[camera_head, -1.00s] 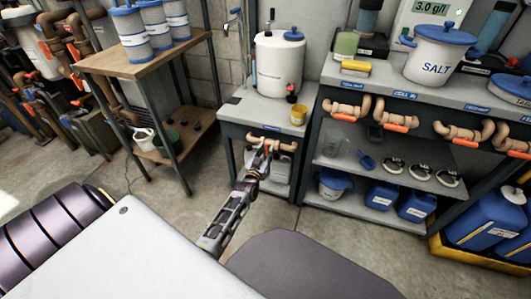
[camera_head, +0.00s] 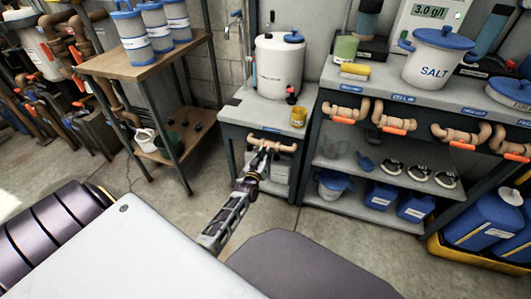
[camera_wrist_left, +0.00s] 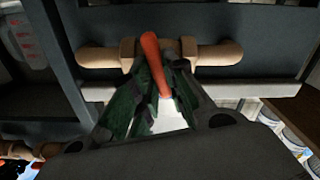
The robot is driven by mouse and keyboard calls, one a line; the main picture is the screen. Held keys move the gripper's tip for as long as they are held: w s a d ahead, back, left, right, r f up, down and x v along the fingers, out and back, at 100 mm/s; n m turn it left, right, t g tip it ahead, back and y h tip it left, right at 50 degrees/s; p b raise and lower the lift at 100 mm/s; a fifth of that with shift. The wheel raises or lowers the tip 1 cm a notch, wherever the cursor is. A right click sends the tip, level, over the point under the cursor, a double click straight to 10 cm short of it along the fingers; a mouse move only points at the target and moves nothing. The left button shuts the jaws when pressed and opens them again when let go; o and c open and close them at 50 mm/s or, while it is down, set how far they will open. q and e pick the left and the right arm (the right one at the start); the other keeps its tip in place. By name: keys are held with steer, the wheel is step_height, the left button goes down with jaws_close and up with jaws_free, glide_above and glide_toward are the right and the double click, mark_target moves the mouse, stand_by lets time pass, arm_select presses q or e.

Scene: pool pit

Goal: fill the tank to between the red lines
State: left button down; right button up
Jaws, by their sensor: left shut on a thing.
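A white tank (camera_head: 279,66) with a blue cap stands on the small grey bench in the head view. No red lines or water level can be made out on it. A tan pipe valve (camera_head: 285,147) is on the bench front below the tank; it also shows in the wrist view (camera_wrist_left: 212,53). Its orange handle (camera_wrist_left: 151,52) points out across the pipe, between my left fingers. My left gripper (camera_head: 264,153) is at this valve and shut on the handle; its fingers show in the wrist view (camera_wrist_left: 160,84). My right gripper is not in view.
A metal tap (camera_head: 232,26) is at the wall left of the tank. Similar orange-handled valves (camera_head: 394,125) line the bench at right. A wooden stand (camera_head: 150,60) with blue-lidded canisters is at left. The floor between is open.

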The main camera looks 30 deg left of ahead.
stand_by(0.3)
arm_select(q)
steer(key=c, duration=1.4)
jaws_free()
steer(key=shift+c, duration=0.2)
steer(key=v, duration=1.2)
steer(key=shift+d, duration=0.15)
